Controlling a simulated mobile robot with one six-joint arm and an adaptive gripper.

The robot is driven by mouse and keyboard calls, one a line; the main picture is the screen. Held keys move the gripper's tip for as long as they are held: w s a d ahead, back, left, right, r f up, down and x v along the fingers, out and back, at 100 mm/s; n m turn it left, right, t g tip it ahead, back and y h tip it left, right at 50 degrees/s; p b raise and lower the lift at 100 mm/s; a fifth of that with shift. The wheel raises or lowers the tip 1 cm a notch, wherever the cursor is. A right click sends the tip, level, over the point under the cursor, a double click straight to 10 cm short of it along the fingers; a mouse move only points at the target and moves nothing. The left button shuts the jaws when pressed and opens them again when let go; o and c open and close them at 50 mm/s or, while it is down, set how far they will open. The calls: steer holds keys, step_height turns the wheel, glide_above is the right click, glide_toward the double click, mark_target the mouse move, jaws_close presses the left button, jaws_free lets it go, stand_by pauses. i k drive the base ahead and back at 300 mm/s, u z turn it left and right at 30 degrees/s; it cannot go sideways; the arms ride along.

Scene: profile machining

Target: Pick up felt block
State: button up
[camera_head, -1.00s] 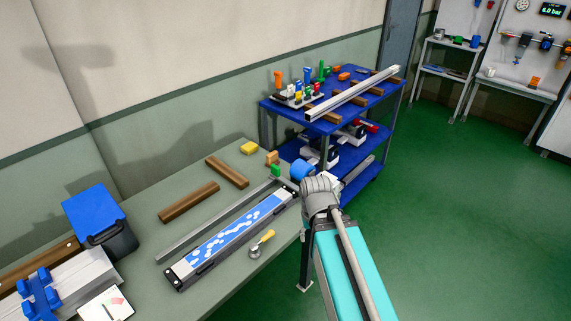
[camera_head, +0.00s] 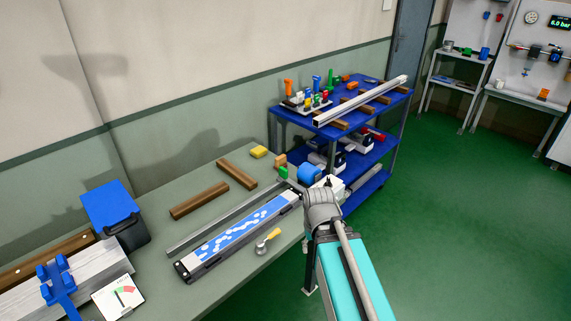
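No block is plainly recognisable as felt. A small yellow block (camera_head: 259,152) lies at the far wall side of the grey-green workbench (camera_head: 217,302). A small tan-orange block (camera_head: 280,160) stands to its right, near the bench's far end. I cannot tell from their surfaces whether either is the felt block. My arm reaches in from the bottom, its grey joint at the bench's far right corner. My gripper's fingers do not show; they are out of sight behind or beyond the arm.
A green piece (camera_head: 283,173) and a blue round item (camera_head: 309,173) sit near the far end. A long blue-and-white unit (camera_head: 238,236), a metal bar and two brown wooden bars (camera_head: 200,200) occupy the bench. A loaded blue cart (camera_head: 290,113) stands beyond. Green floor is clear at right.

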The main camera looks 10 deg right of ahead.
mark_target(280, 161)
steer(key=u, duration=0.1)
steer(key=i, duration=0.95)
steer(key=z, duration=0.05)
